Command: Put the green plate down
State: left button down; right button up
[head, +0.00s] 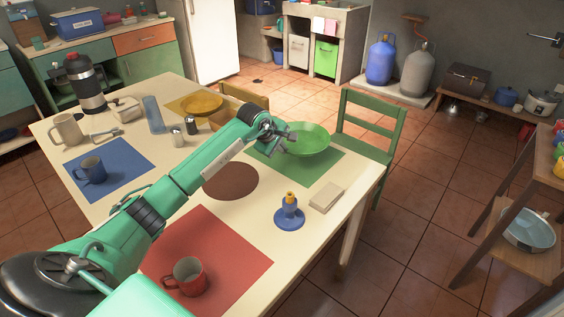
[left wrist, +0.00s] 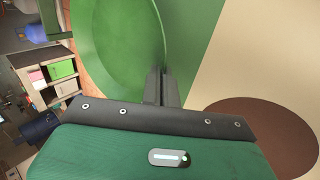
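The green plate (head: 310,139) is over the far part of the green mat (head: 318,172) on the table. My left gripper (head: 284,138) reaches across the table to the plate's near-left rim. In the left wrist view its two fingers (left wrist: 162,86) are close together on the rim of the plate (left wrist: 112,45), which fills the upper left. The green mat (left wrist: 205,45) shows beside the rim. I cannot tell whether the plate touches the mat or is slightly above it. My right gripper is not in view.
On the table (head: 335,225) are a brown round mat (head: 231,181), a blue candle holder (head: 289,214), a pale block (head: 326,197), a red mug (head: 187,277), a blue mug (head: 92,170) and two shakers. A green chair (head: 368,125) stands behind the plate.

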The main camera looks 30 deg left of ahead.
pick_arm(q)
jog(key=shift+f, duration=0.85)
notch_tip(320, 180, down, 4)
jog(key=shift+f, duration=0.25)
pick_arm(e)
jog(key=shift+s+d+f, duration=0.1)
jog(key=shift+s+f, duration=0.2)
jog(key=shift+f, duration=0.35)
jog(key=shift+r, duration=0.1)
pick_arm(q)
jog(key=c, duration=1.7)
grip_release()
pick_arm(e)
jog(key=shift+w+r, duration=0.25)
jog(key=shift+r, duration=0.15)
